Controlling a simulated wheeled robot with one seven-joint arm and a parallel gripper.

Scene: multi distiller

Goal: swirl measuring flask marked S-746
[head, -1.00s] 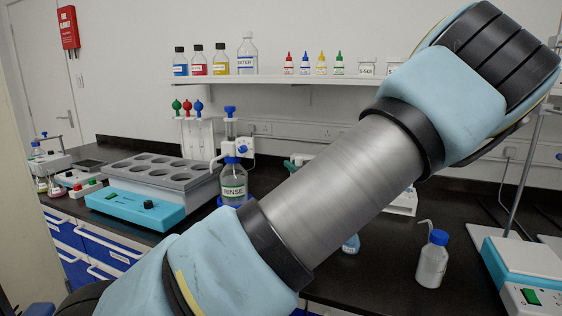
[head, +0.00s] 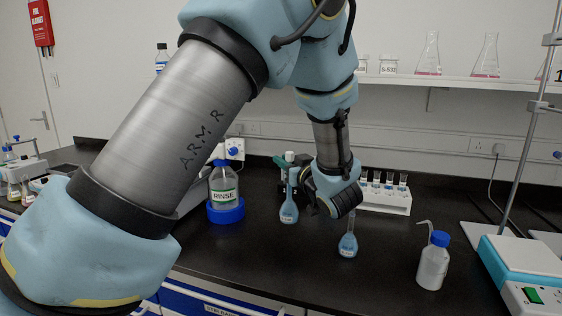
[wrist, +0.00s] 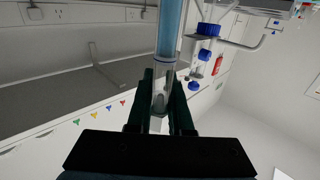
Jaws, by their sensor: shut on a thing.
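A small round-bodied measuring flask (head: 348,246) with blue liquid and a narrow neck is at the counter's middle, under my gripper (head: 346,208) in the head view. Its label is too small to read. In the wrist view my gripper (wrist: 163,82) is shut on the flask's clear glass neck (wrist: 162,95). Blue (wrist: 172,28) shows beyond the fingertips. I cannot tell whether the flask touches the counter. A second blue-filled flask (head: 289,212) stands to its left; its label is also unreadable.
A RINSE bottle (head: 224,186) in a blue base stands to the left. A white rack (head: 385,200) with several tubes stands behind right. A white wash bottle (head: 433,262) and a teal-and-white device (head: 522,266) are to the right. Counter between flask and wash bottle is clear.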

